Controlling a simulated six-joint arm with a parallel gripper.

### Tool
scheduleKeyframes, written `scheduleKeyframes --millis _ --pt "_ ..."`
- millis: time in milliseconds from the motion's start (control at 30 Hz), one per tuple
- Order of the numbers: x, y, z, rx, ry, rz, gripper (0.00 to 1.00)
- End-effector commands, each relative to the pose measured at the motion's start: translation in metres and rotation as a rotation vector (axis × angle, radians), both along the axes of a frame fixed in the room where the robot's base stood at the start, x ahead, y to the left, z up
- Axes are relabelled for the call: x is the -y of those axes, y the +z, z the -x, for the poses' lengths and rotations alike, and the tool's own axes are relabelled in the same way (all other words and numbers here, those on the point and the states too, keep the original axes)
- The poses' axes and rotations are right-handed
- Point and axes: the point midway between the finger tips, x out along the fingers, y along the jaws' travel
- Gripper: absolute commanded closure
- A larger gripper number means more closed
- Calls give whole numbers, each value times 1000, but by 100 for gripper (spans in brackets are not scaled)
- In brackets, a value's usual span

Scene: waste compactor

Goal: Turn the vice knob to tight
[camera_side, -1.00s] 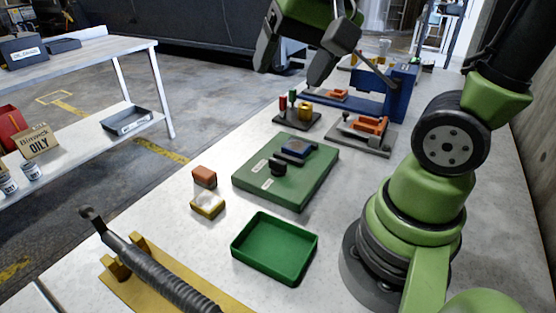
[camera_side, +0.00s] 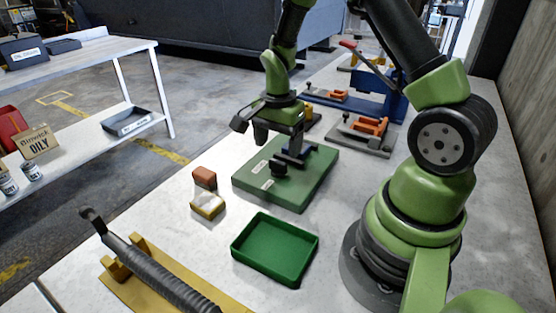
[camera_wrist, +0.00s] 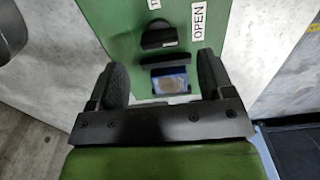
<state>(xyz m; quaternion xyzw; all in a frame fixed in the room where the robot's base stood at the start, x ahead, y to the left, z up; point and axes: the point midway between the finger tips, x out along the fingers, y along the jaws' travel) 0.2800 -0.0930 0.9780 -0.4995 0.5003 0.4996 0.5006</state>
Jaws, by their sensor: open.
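The black vice knob (camera_side: 278,169) stands on a green board (camera_side: 300,195) on the bench. It also shows in the wrist view (camera_wrist: 160,37), turned crosswise there. A white label (camera_wrist: 199,18) beside it reads OPEN; a second label (camera_wrist: 153,4) is cut off by the frame edge. A small blue vice (camera_side: 297,161) sits behind the knob, partly hidden. In the wrist view its blue part (camera_wrist: 170,83) lies between my fingers. My gripper (camera_side: 278,140) is open and empty, pointing down above the board, and does not appear to touch the knob.
A green tray (camera_side: 275,248) stands in front of the board. An orange block (camera_side: 205,178) and a yellow-and-white block (camera_side: 207,205) lie to its left. An orange fixture (camera_side: 365,130) and a blue stand (camera_side: 375,104) are behind. A spring-like tool (camera_side: 160,270) lies in front.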

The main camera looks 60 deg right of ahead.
Motion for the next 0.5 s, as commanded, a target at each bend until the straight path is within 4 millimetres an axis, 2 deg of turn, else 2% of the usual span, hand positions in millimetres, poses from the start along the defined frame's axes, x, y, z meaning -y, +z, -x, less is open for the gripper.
scheduleKeyframes --millis 33,200,333,500 --pt "-1 -11 1 -7 1 -2 26" --pt "-1 -36 1 -4 1 -2 26" --pt "0 -47 0 -1 1 -1 26" --pt "0 -51 0 0 0 -1 26"
